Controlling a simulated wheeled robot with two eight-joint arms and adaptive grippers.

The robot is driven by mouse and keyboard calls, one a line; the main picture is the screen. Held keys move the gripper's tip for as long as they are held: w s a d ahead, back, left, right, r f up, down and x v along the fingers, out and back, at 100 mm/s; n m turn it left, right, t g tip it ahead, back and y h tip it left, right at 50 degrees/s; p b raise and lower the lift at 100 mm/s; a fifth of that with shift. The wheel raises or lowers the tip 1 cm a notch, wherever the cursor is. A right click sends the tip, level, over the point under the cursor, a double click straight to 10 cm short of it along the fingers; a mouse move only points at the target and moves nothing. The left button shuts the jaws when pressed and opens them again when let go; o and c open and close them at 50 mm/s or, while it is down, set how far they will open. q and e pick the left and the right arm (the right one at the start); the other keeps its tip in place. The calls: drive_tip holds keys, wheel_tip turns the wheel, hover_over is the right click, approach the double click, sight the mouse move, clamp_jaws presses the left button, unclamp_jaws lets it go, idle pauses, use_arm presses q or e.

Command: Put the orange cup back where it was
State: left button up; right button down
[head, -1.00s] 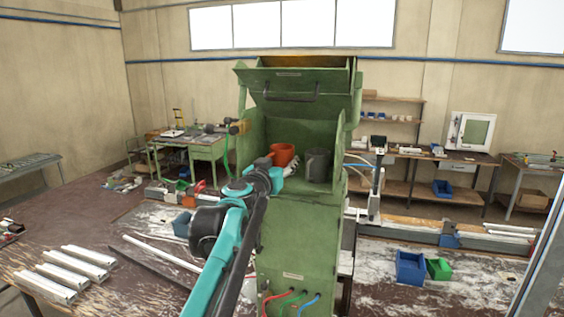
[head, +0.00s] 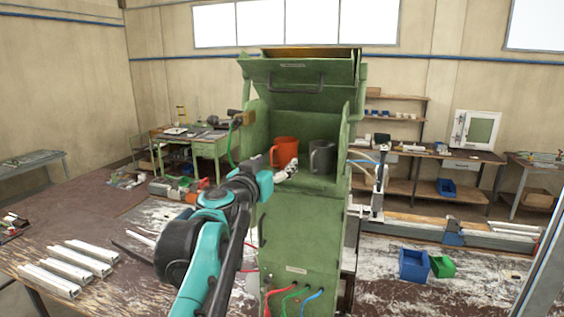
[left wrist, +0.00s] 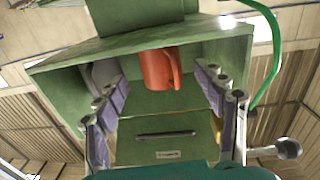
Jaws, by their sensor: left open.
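The orange cup (head: 286,150) stands upright inside the open green cabinet, left of a dark grey mug (head: 321,157). Its handle points left in the head view. My left gripper (head: 287,171) is open and empty, just in front of and below the cup at the cabinet's opening. It hides a little of the cup's lower part. In the left wrist view, the cup (left wrist: 157,68) appears between the two spread fingers (left wrist: 164,90), apart from both. The grey mug (left wrist: 104,74) is partly hidden behind one finger. My right gripper is not in view.
The green cabinet (head: 298,235) has its flap raised above the compartment, and side walls close to both cups. A green hose (left wrist: 275,55) hangs beside it. White profiles (head: 70,262) lie on the bench at left. Blue and green bins (head: 413,266) stand at right.

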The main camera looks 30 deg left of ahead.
use_arm(q)
drive_tip(key=shift+s+d, duration=0.2)
drive_tip(key=shift+s, duration=0.75)
drive_tip(key=shift+s+d, duration=0.15)
drive_tip(key=shift+s, duration=0.75)
drive_tip(key=s+d+f+m+g+h, duration=0.2)
drive_tip(key=s+d+f+g+h, duration=0.1)
drive_tip(key=d+f, duration=0.8)
drive_tip(key=s+d+f+m+g+h, duration=0.2)
drive_tip(key=s+d+f+g+h, duration=0.1)
drive_tip(key=d+f, duration=0.8)
drive_tip(key=s+a+f+g+y, duration=0.1)
drive_tip(key=s+f+g, duration=0.1)
drive_tip(key=s+f, duration=0.3)
drive_tip(key=s+a+f+n+g+y, duration=0.1)
drive_tip(key=s+f, duration=0.5)
drive_tip(key=f, duration=0.7)
drive_tip(key=shift+a+f+n+g+y, duration=0.2)
drive_tip(key=shift+a+n+g+y, duration=0.15)
drive_tip(key=shift+g, duration=0.55)
drive_tip(key=shift+f+b, duration=0.1)
drive_tip(key=shift+b, duration=0.25)
